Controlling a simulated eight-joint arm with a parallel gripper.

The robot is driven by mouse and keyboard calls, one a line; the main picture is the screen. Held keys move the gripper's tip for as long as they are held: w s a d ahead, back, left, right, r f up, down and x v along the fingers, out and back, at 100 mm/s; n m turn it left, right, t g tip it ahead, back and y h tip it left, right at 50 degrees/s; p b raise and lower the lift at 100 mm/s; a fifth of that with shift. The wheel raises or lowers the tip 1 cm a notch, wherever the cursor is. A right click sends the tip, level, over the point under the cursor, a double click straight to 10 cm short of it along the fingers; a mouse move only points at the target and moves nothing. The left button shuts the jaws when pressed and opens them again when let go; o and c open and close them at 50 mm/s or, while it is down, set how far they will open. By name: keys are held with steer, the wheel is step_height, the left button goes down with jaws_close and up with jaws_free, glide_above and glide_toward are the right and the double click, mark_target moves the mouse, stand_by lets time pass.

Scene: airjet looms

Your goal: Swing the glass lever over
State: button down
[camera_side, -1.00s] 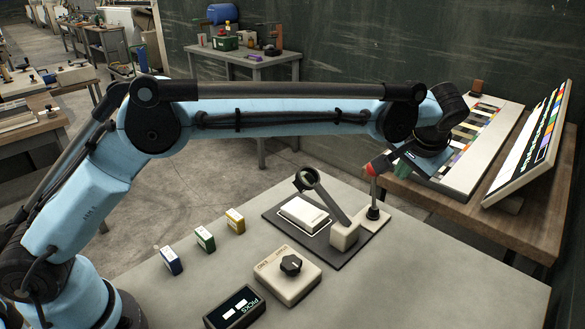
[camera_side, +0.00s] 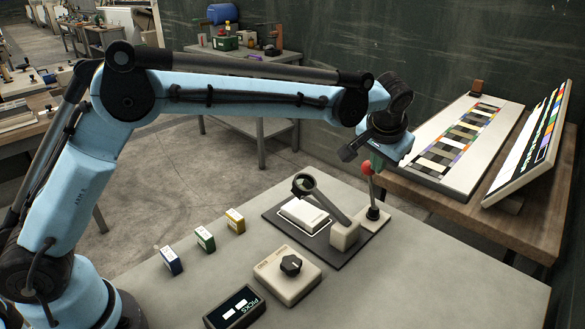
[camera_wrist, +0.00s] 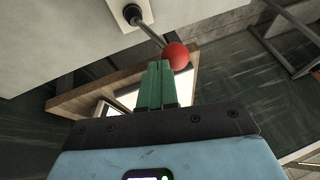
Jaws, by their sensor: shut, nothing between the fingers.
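The glass lever, a dark arm with a round lens ring (camera_side: 304,184), leans from a cream hinge block (camera_side: 344,236) over a white block (camera_side: 303,212) on a dark plate. Beside it stands a thin upright rod with a red ball (camera_side: 367,168) on top. The red ball also shows in the wrist view (camera_wrist: 176,56). My gripper (camera_wrist: 159,66) has green fingers, shut and empty, with their tips close beside the ball; I cannot tell if they touch. In the side view the fingers are mostly hidden near the ball. The lens is outside the wrist view.
A cream box with a black knob (camera_side: 291,265), a dark counter display (camera_side: 236,307) and blue, green and yellow small boxes (camera_side: 204,239) stand on the grey table. A wooden bench (camera_side: 470,205) with colour charts stands behind right. The table's front right is clear.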

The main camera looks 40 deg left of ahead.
mark_target(367, 162)
steer(key=shift+a+f+h, duration=0.15)
steer(key=shift+a+h, duration=0.2)
steer(key=shift+a, duration=0.6)
steer(key=shift+a+f+h, duration=0.1)
steer(key=shift+a+h, duration=0.25)
steer(key=shift+a, duration=0.55)
steer(key=shift+s+d+r, duration=0.1)
steer(key=shift+d+r, duration=0.25)
steer(key=d+v, duration=0.1)
steer(key=v, duration=1.1)
steer(key=s+a+f, duration=0.1)
steer(key=s+a, duration=0.7)
steer(key=s, duration=0.1)
steer(key=s+a+f+t, duration=0.1)
steer(key=s+a+f, duration=0.2)
steer(key=s+f, duration=0.2)
steer(key=s+a+f+t+h, duration=0.1)
steer(key=s+a+f, duration=0.1)
steer(key=s+f, duration=0.3)
steer(key=shift+s+a+n, duration=0.4)
steer(key=shift+s, duration=0.75)
